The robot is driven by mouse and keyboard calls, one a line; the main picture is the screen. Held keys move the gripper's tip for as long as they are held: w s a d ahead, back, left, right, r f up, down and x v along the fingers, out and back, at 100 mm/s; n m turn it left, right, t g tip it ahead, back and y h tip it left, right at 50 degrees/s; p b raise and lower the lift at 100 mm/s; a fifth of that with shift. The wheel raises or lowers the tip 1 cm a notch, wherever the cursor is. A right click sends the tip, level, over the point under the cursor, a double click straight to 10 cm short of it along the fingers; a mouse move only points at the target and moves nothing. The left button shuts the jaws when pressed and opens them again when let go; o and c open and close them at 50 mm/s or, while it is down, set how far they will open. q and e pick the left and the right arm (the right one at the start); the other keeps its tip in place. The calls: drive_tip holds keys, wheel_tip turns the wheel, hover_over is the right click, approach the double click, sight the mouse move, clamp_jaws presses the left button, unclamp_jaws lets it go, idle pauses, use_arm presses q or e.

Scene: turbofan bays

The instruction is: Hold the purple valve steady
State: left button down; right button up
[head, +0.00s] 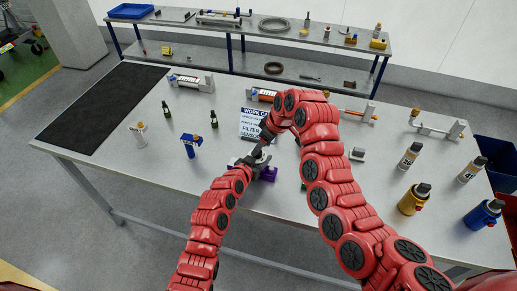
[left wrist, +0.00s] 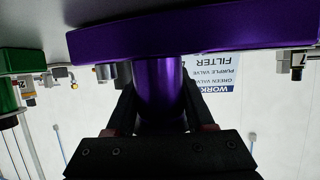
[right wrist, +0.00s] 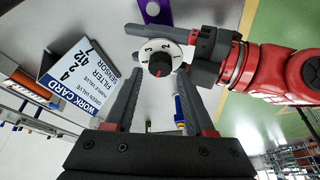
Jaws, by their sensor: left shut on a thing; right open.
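The purple valve (head: 268,174) stands on the near middle part of the table. In the left wrist view its wide purple body (left wrist: 190,30) crosses the top, and its round stem (left wrist: 160,90) is between the fingers of my left gripper (left wrist: 158,110), which is shut on it. In the right wrist view a white numbered dial with a dark knob (right wrist: 160,58) shows beside my left gripper's fingers, with a piece of purple (right wrist: 155,10) above. My right gripper (head: 266,136) is open and empty, its fingers (right wrist: 155,85) pointing toward the dial.
A work card (head: 252,122) stands behind the valve; it lists purple valve, green valve, filter and sensor. Several bottles (head: 413,199) stand right. A dark mat (head: 100,105) covers the left end.

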drive_tip(key=shift+x, duration=1.3)
clamp_jaws()
